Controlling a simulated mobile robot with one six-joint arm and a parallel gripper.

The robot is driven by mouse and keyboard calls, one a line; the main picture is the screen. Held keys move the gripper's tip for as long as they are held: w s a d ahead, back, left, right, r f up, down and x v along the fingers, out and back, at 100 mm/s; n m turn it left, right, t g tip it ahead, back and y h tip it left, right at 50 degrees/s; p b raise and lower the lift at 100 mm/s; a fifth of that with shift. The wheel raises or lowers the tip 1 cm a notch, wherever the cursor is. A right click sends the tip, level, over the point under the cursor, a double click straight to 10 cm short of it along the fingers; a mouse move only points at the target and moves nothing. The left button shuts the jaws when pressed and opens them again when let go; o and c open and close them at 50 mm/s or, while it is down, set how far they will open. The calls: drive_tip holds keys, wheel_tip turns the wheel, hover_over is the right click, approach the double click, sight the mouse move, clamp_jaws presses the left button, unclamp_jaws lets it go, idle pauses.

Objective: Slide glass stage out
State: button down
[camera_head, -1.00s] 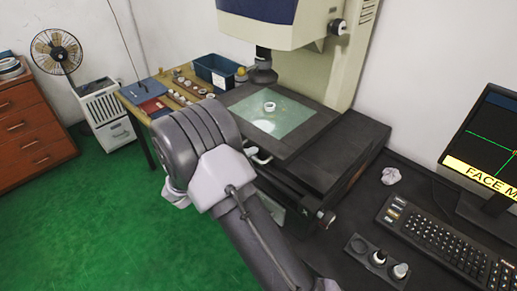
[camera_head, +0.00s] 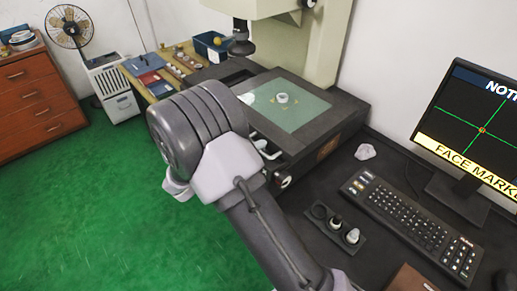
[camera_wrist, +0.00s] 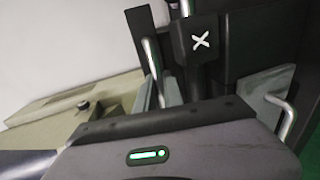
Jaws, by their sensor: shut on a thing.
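The glass stage is a dark frame with a greenish glass plate (camera_head: 302,117). It sits on the measuring machine in the head view, forward and right of the lens (camera_head: 241,45). A small pale ring (camera_head: 282,98) stands on the glass. A pale metal handle (camera_head: 268,151) shows at the stage's front edge, partly behind my arm. In the wrist view, my gripper (camera_wrist: 215,88) is shut at the handle (camera_wrist: 289,118), its grey fingers close to the dark front. My arm hides the fingers in the head view. The exact contact is hard to make out.
A keyboard (camera_head: 413,220), monitor (camera_head: 475,125), crumpled paper (camera_head: 365,152) and small dark holder (camera_head: 335,224) occupy the desk at right. A blue bin (camera_head: 211,47) and parts table (camera_head: 160,87) stand behind left. Green floor (camera_head: 80,210) is clear at left.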

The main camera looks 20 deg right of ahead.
drive_tip(key=shift+s, duration=0.1)
idle(0.3)
drive_tip(key=c, duration=1.5)
unclamp_jaws()
drive_tip(key=shift+p+v, duration=2.5)
drive_tip(key=shift+v, duration=6.2)
